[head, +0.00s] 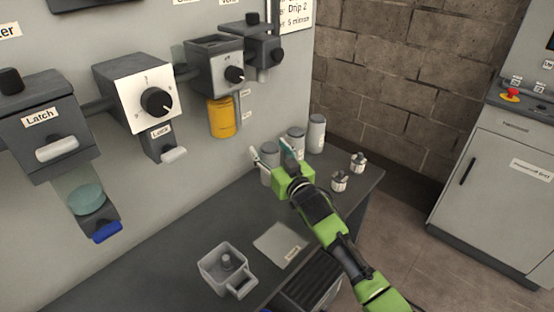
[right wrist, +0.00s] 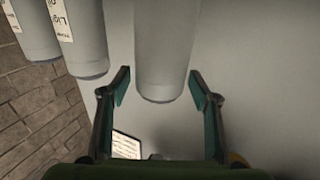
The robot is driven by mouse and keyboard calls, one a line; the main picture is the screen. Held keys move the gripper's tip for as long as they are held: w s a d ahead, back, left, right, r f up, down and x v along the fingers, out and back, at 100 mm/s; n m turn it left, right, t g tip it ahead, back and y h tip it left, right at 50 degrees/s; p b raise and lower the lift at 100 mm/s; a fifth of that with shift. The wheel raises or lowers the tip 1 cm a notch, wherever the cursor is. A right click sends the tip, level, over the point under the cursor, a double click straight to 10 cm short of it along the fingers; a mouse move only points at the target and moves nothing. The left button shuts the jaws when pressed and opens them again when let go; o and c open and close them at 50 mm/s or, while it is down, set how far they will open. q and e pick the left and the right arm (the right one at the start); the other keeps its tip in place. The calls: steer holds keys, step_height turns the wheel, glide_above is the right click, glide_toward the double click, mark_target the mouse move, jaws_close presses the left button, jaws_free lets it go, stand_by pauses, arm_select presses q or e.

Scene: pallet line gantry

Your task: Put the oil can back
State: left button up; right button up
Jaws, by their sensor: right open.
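Three grey cylindrical cans stand in a row at the back of the bench: a left one (head: 268,174), a middle one (head: 296,137) and a right one (head: 316,134). I cannot read which oil each holds. My right gripper (head: 272,153) is at the left can, open. In the right wrist view one can (right wrist: 163,50) lies between the spread fingers, with a gap on each side. Two labelled cans (right wrist: 78,40) (right wrist: 35,30) show to its left. The gripper partly hides the left can in the head view. My left gripper is not in view.
A grey open box with a handle (head: 227,272) and a flat labelled plate (head: 280,243) lie on the bench (head: 190,278). Two small metal fittings (head: 357,162) (head: 339,181) stand right of my arm. A yellow reservoir (head: 221,118) hangs from a wall unit. A cabinet (head: 490,190) stands right.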

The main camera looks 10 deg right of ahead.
steer(key=s+d, duration=0.2)
steer(key=s, duration=0.9)
steer(key=shift+s+d, duration=0.2)
steer(key=shift+s, duration=0.15)
steer(key=shift+f, duration=0.1)
